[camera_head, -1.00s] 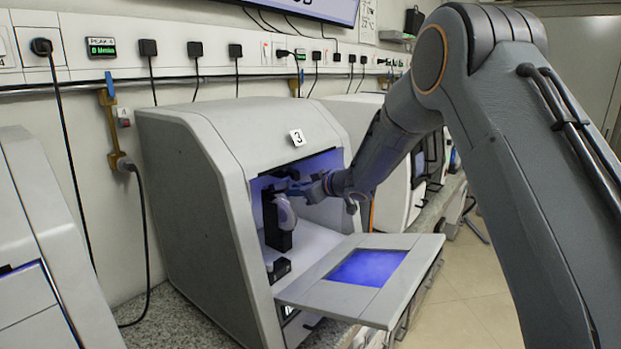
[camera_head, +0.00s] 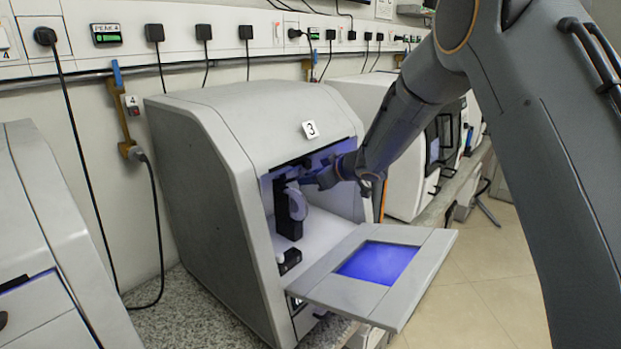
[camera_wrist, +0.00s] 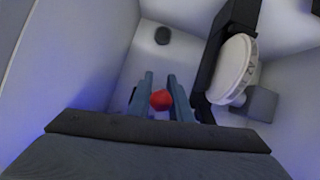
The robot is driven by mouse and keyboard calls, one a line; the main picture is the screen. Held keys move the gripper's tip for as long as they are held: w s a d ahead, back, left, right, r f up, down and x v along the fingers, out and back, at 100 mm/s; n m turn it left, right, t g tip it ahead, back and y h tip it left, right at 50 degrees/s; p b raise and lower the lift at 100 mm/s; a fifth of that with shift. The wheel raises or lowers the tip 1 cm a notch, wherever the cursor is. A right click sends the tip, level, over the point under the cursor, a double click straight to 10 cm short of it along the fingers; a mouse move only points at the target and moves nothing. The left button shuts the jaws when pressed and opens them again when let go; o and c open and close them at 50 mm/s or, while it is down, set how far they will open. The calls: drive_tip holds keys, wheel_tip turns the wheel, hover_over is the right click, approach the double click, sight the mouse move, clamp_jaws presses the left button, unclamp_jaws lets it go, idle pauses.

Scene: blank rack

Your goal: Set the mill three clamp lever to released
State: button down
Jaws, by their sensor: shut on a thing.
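Mill three is the grey box machine (camera_head: 215,150) with a "3" label (camera_head: 310,129), its front door (camera_head: 335,300) folded down. My gripper (camera_head: 308,182) reaches into its lit chamber. In the wrist view my gripper (camera_wrist: 160,88) is shut on a red ball knob (camera_wrist: 161,101), which appears to be the clamp lever's end. The lever's shaft is hidden. A white disc (camera_wrist: 236,70) sits in a black holder (camera_wrist: 212,62) to the right of the fingers. The disc also shows upright in the head view (camera_head: 297,203), beside the gripper.
The chamber walls (camera_wrist: 60,60) stand close around my gripper. A dark round spot (camera_wrist: 162,35) is on the chamber surface beyond the fingers. A small black block (camera_head: 290,261) sits near the chamber's front edge. Other machines stand left (camera_head: 50,230) and right (camera_head: 410,195).

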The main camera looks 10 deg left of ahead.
drive_tip(key=c, duration=1.8)
unclamp_jaws()
drive_tip(key=shift+b+v, duration=1.15)
drive_tip(key=shift+v, duration=2.75)
drive_tip(key=shift+s, duration=0.1)
drive_tip(key=shift+c, duration=0.6)
